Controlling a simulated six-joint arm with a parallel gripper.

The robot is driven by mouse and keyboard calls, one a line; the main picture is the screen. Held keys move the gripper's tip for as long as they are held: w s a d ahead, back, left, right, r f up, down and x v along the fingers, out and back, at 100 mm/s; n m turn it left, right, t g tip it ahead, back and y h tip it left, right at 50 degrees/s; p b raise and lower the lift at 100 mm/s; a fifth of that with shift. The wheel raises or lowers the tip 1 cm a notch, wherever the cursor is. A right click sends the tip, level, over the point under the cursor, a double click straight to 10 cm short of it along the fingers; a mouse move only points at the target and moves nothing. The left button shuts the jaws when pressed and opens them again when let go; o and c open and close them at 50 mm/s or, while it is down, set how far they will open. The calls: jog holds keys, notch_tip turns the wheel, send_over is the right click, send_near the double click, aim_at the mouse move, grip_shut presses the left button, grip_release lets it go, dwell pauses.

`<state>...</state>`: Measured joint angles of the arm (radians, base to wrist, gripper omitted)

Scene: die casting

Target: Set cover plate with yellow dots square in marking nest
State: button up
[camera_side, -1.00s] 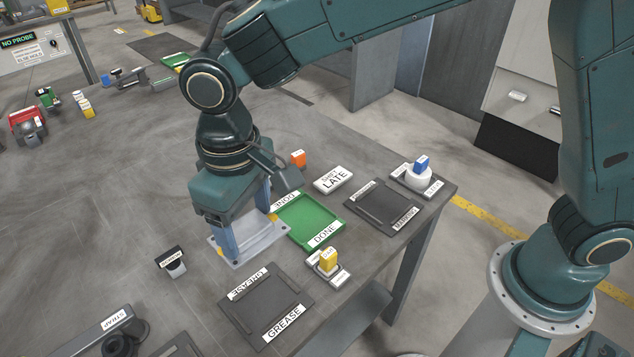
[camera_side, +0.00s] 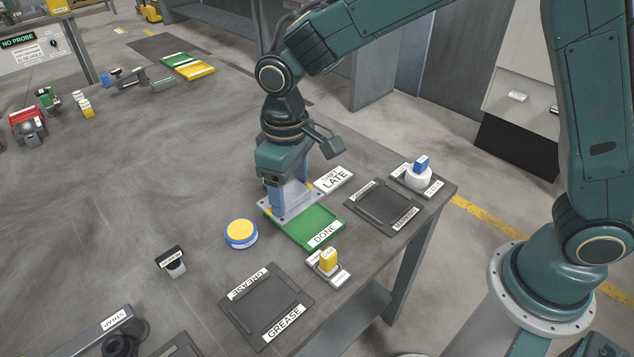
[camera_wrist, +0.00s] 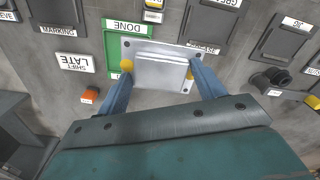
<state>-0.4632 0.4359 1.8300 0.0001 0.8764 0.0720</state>
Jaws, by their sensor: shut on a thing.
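The marking nest (camera_side: 383,207) is a dark square frame with MARKING labels, to the right of my gripper. It looks empty. It shows partly at the top left of the wrist view (camera_wrist: 57,14).
The green DONE tray (camera_side: 328,226) lies between the marking nest and the grease nest (camera_side: 265,303). A SHIFT LATE sign (camera_side: 334,179), a yellow-knobbed stamp (camera_side: 328,262), a blue-knobbed stamp (camera_side: 420,170) and a yellow-topped tin (camera_side: 241,234) stand nearby.

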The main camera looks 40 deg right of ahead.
jog(key=s+d+f, duration=0.2)
jog(key=d+f, duration=0.2)
jog(key=d, duration=0.8)
jog(key=s+d+f, duration=0.2)
jog(key=d+f, duration=0.1)
jog(key=d, duration=0.9)
jog(key=shift+s+d+f, duration=0.2)
jog(key=shift+d+f, duration=0.2)
jog(key=shift+f, duration=0.25)
jog(key=shift+f, duration=3.15)
jog(key=shift+f, duration=0.5)
jog(key=o, duration=1.6)
